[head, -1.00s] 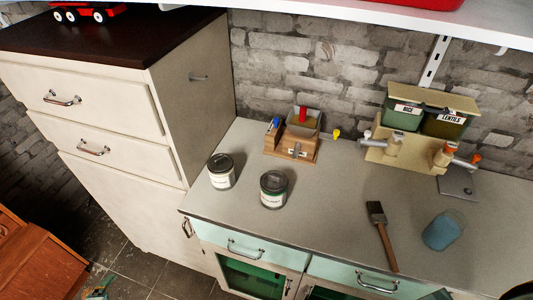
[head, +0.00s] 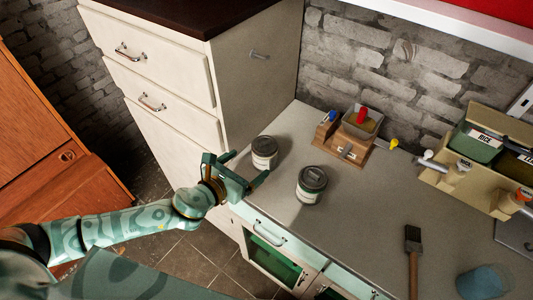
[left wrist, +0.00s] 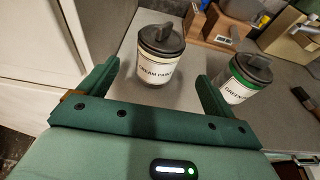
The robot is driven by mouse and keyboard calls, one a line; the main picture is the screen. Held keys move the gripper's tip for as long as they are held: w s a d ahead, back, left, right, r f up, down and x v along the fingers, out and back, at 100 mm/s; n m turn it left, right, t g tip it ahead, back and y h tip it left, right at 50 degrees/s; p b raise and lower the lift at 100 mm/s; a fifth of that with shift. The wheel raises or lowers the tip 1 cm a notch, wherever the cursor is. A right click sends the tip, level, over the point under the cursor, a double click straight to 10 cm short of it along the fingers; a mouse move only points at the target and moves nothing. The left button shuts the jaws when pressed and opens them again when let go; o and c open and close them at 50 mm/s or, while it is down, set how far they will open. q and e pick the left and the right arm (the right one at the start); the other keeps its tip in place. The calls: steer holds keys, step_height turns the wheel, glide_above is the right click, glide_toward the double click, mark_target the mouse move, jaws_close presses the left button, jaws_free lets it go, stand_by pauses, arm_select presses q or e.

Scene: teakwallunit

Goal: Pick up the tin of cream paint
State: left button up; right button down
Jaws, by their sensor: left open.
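The tin of cream paint (head: 264,153) stands upright near the left end of the grey counter, by the tall white cabinet. In the left wrist view the tin (left wrist: 160,58) shows its label and dark lid, ahead of and between the open fingers. My left gripper (head: 243,167) is open and empty, at the counter's edge just in front of the tin. It also shows in the left wrist view (left wrist: 158,85). The tin of green paint (head: 312,184) stands to the right, and in the left wrist view (left wrist: 243,78) it is just beyond the right finger. My right gripper is not in view.
A wooden caddy (head: 345,138) stands behind the tins against the brick wall. A brush (head: 413,255), a blue jar (head: 482,283) and a canister rack (head: 470,165) are further right. The tall white cabinet (head: 205,75) borders the counter's left end.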

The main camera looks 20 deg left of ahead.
mark_target(257, 157)
arm_select(q)
steer(key=x, duration=0.4)
steer(key=shift+f, duration=0.1)
steer(key=x, duration=0.3)
steer(key=b+x, duration=0.1)
steer(key=x, duration=0.1)
steer(key=shift+w, duration=0.3)
steer(key=shift+s+r, duration=0.1)
steer(key=shift+r, duration=0.15)
steer(key=c, duration=1.3)
steer(key=shift+r, duration=0.1)
